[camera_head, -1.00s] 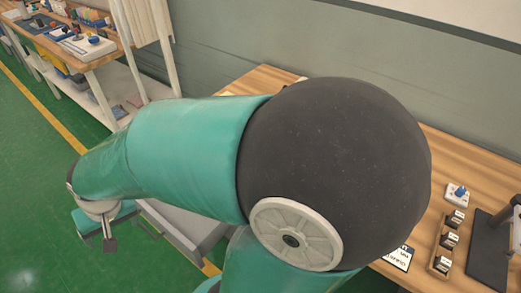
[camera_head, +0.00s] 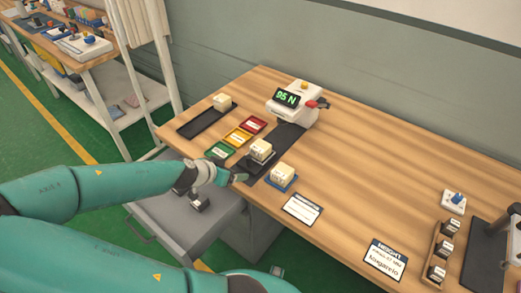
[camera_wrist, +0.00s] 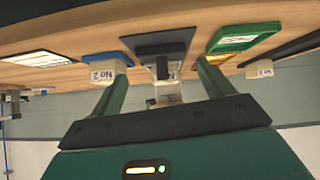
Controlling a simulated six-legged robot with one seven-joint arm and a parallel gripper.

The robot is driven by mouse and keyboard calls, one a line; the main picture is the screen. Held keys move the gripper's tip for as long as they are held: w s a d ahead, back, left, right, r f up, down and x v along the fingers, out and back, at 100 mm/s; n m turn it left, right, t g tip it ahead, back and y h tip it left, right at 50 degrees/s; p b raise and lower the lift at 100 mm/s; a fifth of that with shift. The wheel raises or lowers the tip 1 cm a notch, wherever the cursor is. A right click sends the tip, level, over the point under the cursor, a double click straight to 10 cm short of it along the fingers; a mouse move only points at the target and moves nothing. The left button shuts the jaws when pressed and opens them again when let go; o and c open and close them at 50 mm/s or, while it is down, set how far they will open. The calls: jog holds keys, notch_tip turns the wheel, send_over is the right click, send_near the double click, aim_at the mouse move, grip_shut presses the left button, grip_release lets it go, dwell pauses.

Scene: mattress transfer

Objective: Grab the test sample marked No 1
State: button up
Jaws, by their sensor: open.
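Three pale sample blocks are on the bench. One block (camera_head: 221,101) is on the black tray at the back left, one (camera_head: 261,149) on the dark base of the tester, and one (camera_head: 283,173) on a blue tray (camera_head: 274,182). My gripper (camera_head: 238,178) is open and empty at the bench's front edge, just before the tester block. In the wrist view, which looks upside down, the tester block (camera_wrist: 162,70) shows between my fingers (camera_wrist: 160,74), apart from them. The blue-tray block (camera_wrist: 102,75) reads like "No 2". The other block labels are too small to read surely.
The tester (camera_head: 292,103) displays 95 N. Green (camera_head: 219,150), yellow (camera_head: 238,137) and red (camera_head: 253,124) trays lie left of its base. Label cards (camera_head: 302,209) and a holder of small pieces (camera_head: 440,250) are rightward. A grey drawer (camera_head: 180,222) stands open below.

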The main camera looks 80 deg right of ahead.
aim_at(259, 146)
jog(key=s+d+r+m+h, duration=0.1)
jog(key=s+d+r+h, duration=0.15)
jog(key=d+r, duration=0.2)
jog(key=shift+g, duration=0.3)
jog(key=x, duration=1.2)
jog(key=shift+w+d+f, duration=0.15)
jog(key=shift+d+f, duration=0.1)
jog(key=shift+f, duration=0.15)
jog(key=c, duration=1.1)
jog(key=shift+c, duration=0.2)
jog(key=shift+r, duration=0.15)
